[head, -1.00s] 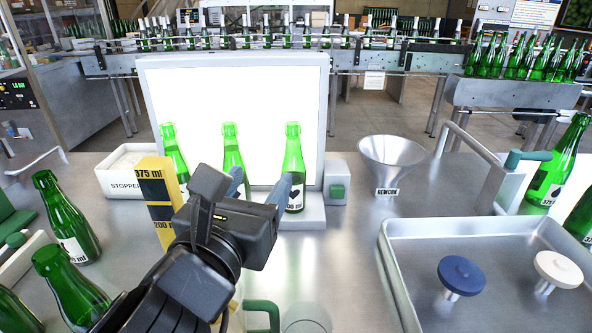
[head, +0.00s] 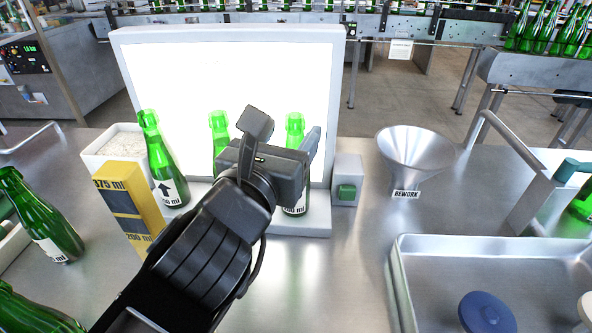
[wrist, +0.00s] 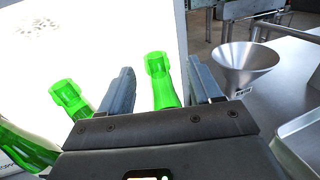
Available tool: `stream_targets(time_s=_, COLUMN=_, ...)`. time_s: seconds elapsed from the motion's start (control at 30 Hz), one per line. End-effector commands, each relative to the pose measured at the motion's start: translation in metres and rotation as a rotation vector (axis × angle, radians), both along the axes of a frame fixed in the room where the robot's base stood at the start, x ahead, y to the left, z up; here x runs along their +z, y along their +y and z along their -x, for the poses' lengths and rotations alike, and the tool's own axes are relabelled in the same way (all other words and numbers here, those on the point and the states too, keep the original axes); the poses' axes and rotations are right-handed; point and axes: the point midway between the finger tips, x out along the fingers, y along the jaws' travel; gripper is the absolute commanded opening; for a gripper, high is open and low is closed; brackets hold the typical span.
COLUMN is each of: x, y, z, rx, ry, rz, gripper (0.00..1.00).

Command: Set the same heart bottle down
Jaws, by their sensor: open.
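The right-hand bottle (head: 294,126), green glass, stands upright on the base of the bright panel. Its label is mostly hidden behind my gripper; the earlier head view shows a dark mark like a heart on it. My gripper (head: 286,140) is open in front of the panel. In the wrist view the neck of this bottle (wrist: 161,82) shows between the two parted fingers, with gaps on both sides. I cannot tell how deep the fingers reach around it. The middle bottle (head: 218,130) stands to its left, its label hidden. The left bottle (head: 160,158) has an arrow label.
The bright panel (head: 330,60) rises behind the bottles. A yellow volume gauge block (head: 150,205) and a white box (head: 100,152) stand left. A green-button box (head: 346,178), the REWORK funnel (head: 412,155) and a metal tray (head: 400,270) stand right. Bare table lies between.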

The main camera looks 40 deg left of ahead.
Motion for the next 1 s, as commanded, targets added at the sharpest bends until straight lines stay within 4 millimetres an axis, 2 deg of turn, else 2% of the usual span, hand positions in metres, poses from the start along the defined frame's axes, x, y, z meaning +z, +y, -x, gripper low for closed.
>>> stream_targets(time_s=0.1, x=0.006, y=0.007, z=-0.016, rx=-0.001, ry=0.000, rz=0.003, gripper=0.64)
stream_targets(time_s=0.3, x=0.004, y=0.016, z=-0.038, rx=0.000, ry=0.000, rz=0.001, gripper=0.64)
stream_targets(time_s=0.63, x=0.003, y=0.017, z=-0.043, rx=0.000, ry=0.000, rz=0.000, gripper=0.63)
stream_targets(time_s=1.0, x=0.003, y=0.017, z=-0.043, rx=0.000, ry=0.000, rz=0.000, gripper=0.28)
